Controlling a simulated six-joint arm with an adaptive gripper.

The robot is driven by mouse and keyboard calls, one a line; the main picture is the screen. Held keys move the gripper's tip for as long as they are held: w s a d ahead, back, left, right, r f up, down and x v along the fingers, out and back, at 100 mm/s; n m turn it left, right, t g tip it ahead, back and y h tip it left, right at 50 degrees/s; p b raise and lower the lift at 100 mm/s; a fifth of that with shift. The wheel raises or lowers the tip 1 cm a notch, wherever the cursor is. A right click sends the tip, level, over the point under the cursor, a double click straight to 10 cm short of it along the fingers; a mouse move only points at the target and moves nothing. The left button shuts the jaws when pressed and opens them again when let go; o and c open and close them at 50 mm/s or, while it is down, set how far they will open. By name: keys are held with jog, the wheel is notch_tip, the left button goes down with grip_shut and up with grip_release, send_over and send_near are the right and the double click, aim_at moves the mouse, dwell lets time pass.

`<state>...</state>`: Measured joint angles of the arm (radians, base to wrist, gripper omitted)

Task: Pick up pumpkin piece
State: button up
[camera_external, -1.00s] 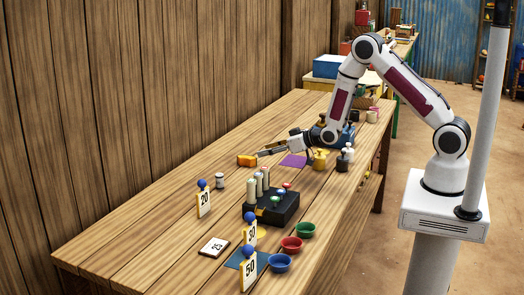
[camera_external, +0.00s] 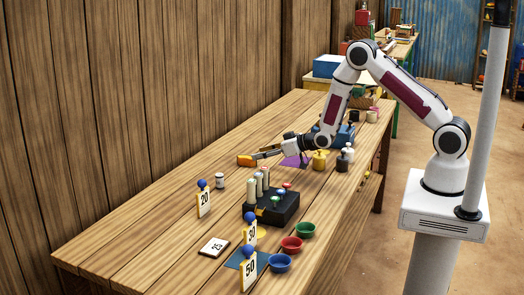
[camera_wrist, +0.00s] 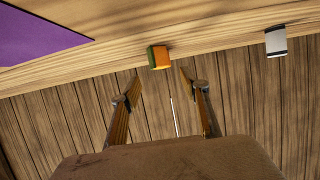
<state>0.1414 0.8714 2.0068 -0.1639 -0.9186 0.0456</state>
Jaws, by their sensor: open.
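The pumpkin piece (camera_external: 246,161) is a small orange block lying on the table near the wall side. It also shows in the wrist view (camera_wrist: 159,57) as an orange block with a green side, just beyond and between the fingertips. My gripper (camera_external: 265,152) is open and low over the table, its fingers pointing left toward the piece. In the wrist view, the open fingers (camera_wrist: 160,75) spread to either side with nothing between them. In the outside view the fingertips come very close to the piece; whether they touch it I cannot tell.
A small jar (camera_external: 221,181) stands left of the piece, and a purple mat (camera_external: 296,160) lies to its right. A black block with pegs (camera_external: 270,208), number signs (camera_external: 204,200) and coloured bowls (camera_external: 292,244) stand nearer the front. The wooden wall (camera_external: 150,90) runs behind the table.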

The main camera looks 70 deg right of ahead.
aim_at(250, 157)
jog(key=shift+w+f, duration=0.1)
dwell(0.3)
jog(key=shift+w+a+f, duration=0.15)
jog(key=shift+w+f, duration=0.25)
jog(key=shift+w, duration=0.25)
jog(key=shift+w+a+f, duration=0.1)
jog(key=shift+w+f, duration=0.3)
jog(key=shift+w, duration=0.2)
jog(key=shift+x, duration=1.1)
jog(key=c, duration=1.2)
